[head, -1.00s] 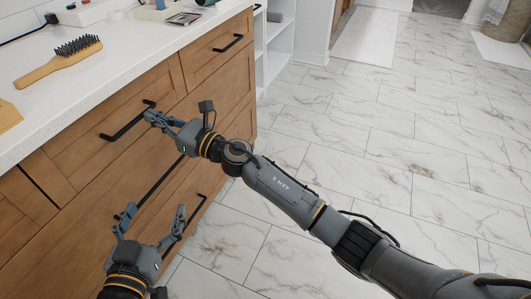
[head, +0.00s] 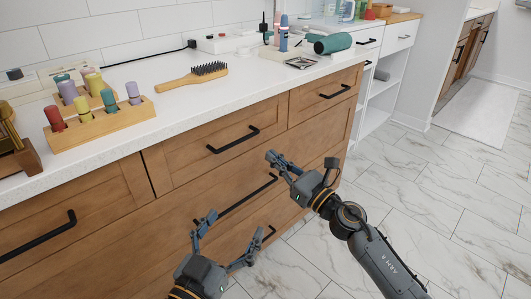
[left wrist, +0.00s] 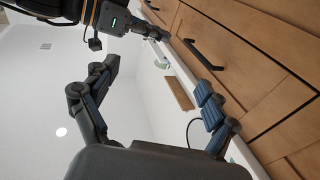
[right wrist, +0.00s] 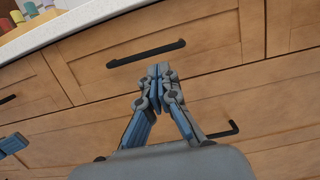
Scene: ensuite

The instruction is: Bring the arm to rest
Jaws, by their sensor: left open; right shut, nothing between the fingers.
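My left gripper (head: 226,228) is open and empty, low in front of the wooden drawer fronts. Its spread fingers also show in the left wrist view (left wrist: 157,80). My right gripper (head: 273,157) is shut and empty, held higher and to the right, before the cabinet. In the right wrist view its fingertips (right wrist: 160,72) meet, just below a black drawer handle (right wrist: 147,53) in the picture. The right arm (head: 380,260) reaches in from the lower right. The left arm is mostly cut off at the bottom edge.
The wooden cabinet (head: 165,225) stands close before both grippers, with protruding black handles (head: 234,140). Its white counter (head: 190,110) holds a brush (head: 192,75), a wooden holder with coloured bottles (head: 100,130) and a green hair dryer (head: 333,43). Open tiled floor (head: 465,200) lies right.

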